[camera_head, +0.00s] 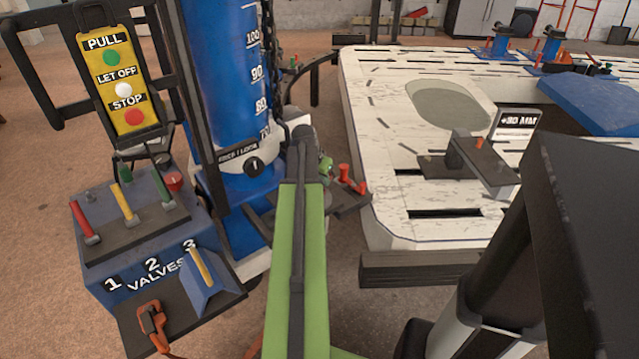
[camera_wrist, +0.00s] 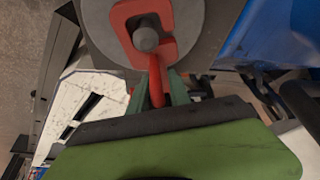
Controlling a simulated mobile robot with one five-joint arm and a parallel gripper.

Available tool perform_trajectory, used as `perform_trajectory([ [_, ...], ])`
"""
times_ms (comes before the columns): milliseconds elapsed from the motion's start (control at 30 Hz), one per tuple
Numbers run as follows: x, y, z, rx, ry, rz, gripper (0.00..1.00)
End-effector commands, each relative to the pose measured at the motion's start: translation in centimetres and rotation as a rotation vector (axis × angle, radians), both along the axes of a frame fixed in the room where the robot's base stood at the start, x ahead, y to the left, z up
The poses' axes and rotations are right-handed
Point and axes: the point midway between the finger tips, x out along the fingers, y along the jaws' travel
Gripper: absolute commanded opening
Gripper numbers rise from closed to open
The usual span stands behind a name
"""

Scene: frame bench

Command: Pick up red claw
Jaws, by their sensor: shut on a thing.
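In the wrist view, a red claw (camera_wrist: 165,15) with a C-shaped head lies around a grey knob on a round grey disc (camera_wrist: 97,18). Its red stem runs down between the green fingers of my gripper (camera_wrist: 157,84), which is shut on it. The claw appears to be still at the disc; I cannot tell whether they touch. In the head view my green arm reaches up the middle, and the gripper end is largely hidden. Red pieces (camera_head: 346,180) show just right of it, on a small dark shelf; I cannot tell if these include the held claw.
A blue cylinder (camera_head: 222,70) stands close left of my arm. The valve box (camera_head: 140,225) and yellow control panel (camera_head: 115,75) are farther left. An orange-red hook (camera_head: 152,325) lies at lower left. The white slotted bench (camera_head: 385,150) fills the right.

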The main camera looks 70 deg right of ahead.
Motion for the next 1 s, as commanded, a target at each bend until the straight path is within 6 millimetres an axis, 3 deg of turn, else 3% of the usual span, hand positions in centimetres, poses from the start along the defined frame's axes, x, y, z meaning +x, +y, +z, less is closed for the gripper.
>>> perform_trajectory([
  [1000,0.10,0.07,0.63,0.001,0.001,0.002,0.00],
])
